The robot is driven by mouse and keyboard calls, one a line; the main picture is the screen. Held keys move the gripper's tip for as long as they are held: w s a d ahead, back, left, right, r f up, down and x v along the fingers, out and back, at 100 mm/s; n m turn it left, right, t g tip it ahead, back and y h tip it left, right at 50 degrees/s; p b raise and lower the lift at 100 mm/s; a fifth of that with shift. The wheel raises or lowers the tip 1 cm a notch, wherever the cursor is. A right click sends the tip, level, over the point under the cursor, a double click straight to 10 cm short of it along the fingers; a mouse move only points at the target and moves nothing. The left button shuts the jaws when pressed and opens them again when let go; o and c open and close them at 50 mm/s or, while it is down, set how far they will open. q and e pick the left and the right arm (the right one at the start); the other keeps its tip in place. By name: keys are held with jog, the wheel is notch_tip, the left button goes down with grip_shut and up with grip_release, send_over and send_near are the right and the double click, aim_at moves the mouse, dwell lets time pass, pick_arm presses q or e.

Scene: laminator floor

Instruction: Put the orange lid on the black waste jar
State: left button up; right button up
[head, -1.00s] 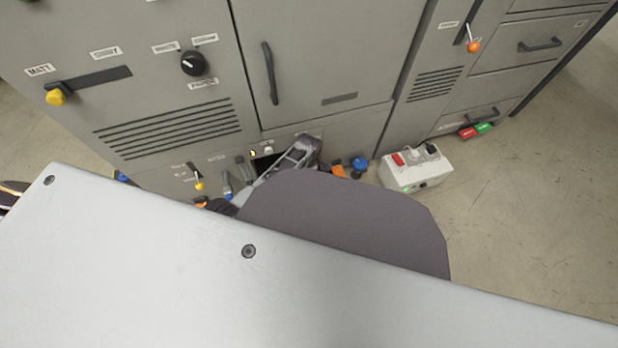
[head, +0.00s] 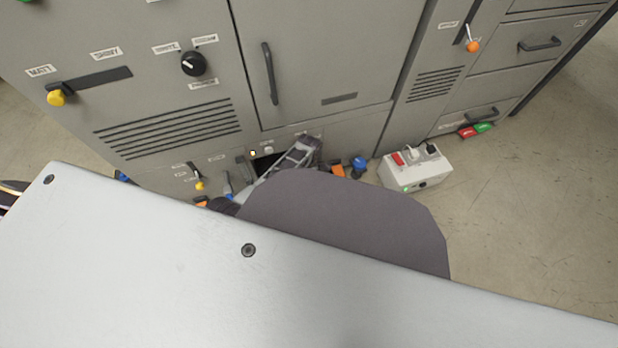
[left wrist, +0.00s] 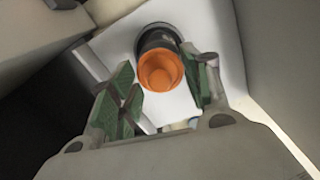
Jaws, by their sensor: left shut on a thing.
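The orange lid (left wrist: 160,70), a round cup-like cap, is in the left wrist view. It sits between the green-padded fingers of my left gripper (left wrist: 162,88), which is shut on it. The black waste jar (left wrist: 157,37) shows just beyond the lid on a white surface. The lid overlaps the jar's near part in this view, so I cannot tell whether they touch. In the head view a grey gripper linkage (head: 298,155) shows low by the cabinet; lid and jar cannot be made out there. My right gripper is not recognisable in either view.
A grey machine cabinet (head: 330,60) with handles, knobs and vents fills the back. A white socket box (head: 415,168) stands on the floor to its right. A blue knob (head: 359,165) and an orange item (head: 337,171) are near the linkage.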

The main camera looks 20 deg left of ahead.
dwell(0.4)
dwell(0.7)
pick_arm(q)
jog(key=o, duration=0.8)
jog(key=shift+c, duration=0.2)
jog(key=shift+o, duration=0.8)
jog(key=shift+o, duration=0.4)
jog(key=o, duration=0.4)
